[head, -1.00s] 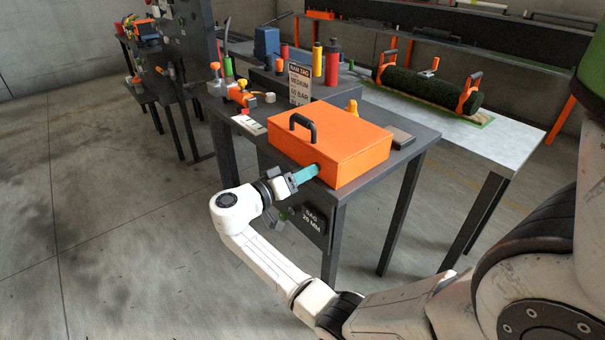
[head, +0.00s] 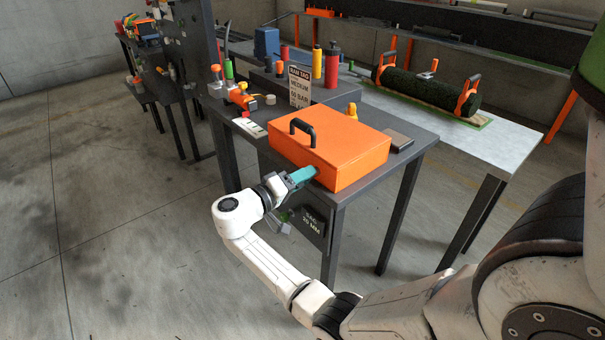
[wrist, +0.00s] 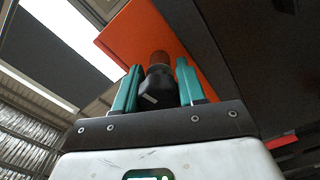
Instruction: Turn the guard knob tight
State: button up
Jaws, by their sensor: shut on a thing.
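The orange guard box (head: 335,150) with a black handle sits on the dark bench. Its near face carries the guard knob, dark with a reddish-brown stem, which shows in the wrist view (wrist: 158,86). My gripper (head: 306,174) reaches the lower near face of the box from the left. Its teal fingers in the wrist view (wrist: 156,84) stand on either side of the knob and are shut on it. In the head view the fingers hide most of the knob. How tight the knob is cannot be seen.
A labelled dark panel (head: 308,222) hangs below my gripper. The floor at left is clear.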

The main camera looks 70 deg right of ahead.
jog(key=shift+n+p, duration=4.95)
jog(key=shift+n, duration=2.85)
jog(key=shift+f, duration=0.1)
jog(key=o, duration=0.8)
jog(key=b+v, duration=0.2)
jog(key=v, duration=0.9)
jog(key=shift+s, duration=0.1)
